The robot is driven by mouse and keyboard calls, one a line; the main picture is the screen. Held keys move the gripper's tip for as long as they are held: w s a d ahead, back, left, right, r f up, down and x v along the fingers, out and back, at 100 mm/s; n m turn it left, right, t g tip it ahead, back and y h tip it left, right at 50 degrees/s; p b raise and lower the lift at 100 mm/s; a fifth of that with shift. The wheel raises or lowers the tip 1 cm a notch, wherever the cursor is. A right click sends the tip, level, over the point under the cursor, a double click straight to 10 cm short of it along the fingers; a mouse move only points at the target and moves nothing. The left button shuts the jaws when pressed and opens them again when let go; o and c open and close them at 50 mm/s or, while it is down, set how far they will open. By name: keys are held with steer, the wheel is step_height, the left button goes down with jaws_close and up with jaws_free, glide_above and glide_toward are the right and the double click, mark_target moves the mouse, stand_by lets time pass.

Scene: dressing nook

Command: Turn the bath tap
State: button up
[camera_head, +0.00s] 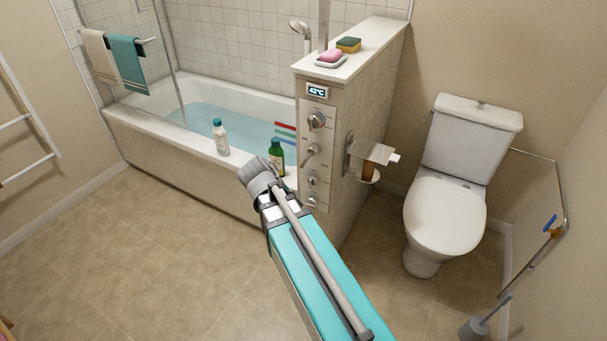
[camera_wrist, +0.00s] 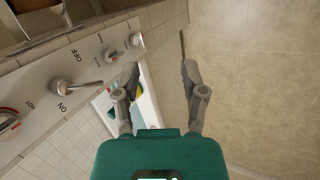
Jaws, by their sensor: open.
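A pale control panel (camera_head: 318,150) on the end of the tiled half wall carries the tap controls. From the top these are a round dial (camera_head: 317,120), a lever (camera_head: 312,150) and two smaller knobs (camera_head: 313,180). In the wrist view the lever (camera_wrist: 82,88) sits between "ON" and "OFF" marks, with the dial (camera_wrist: 8,122) marked "HOT" at lower left and the smaller knobs (camera_wrist: 112,55) above. My gripper (camera_wrist: 159,72) is open and empty, to the right of the lever and apart from it.
The filled bathtub (camera_head: 160,127) has a white bottle (camera_head: 220,140) and a green bottle (camera_head: 276,158) on its rim, close to my arm. A paper holder (camera_head: 372,152) sticks out right of the panel. The toilet (camera_head: 444,215) stands further right. Floor (camera_head: 130,240) at left is clear.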

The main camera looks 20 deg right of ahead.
steer(key=w+d+f+n+t+h+b, duration=0.2)
steer(key=w+d+f+n+h+b, duration=0.25)
steer(key=b, duration=0.45)
steer(key=n+t+h+b, duration=0.4)
steer(key=n+h+b, duration=0.2)
steer(key=n+b, duration=0.4)
glide_toward(302, 165)
steer(key=a, duration=0.1)
steer(key=s+a+m+b, duration=0.1)
steer(key=shift+s+a+m, duration=0.25)
steer(key=shift+s+a, duration=0.05)
steer(key=shift+d, duration=0.1)
steer(key=shift+x, duration=6.85)
steer(key=shift+w+r, duration=0.1)
steer(key=shift+w, duration=0.05)
jaws_close()
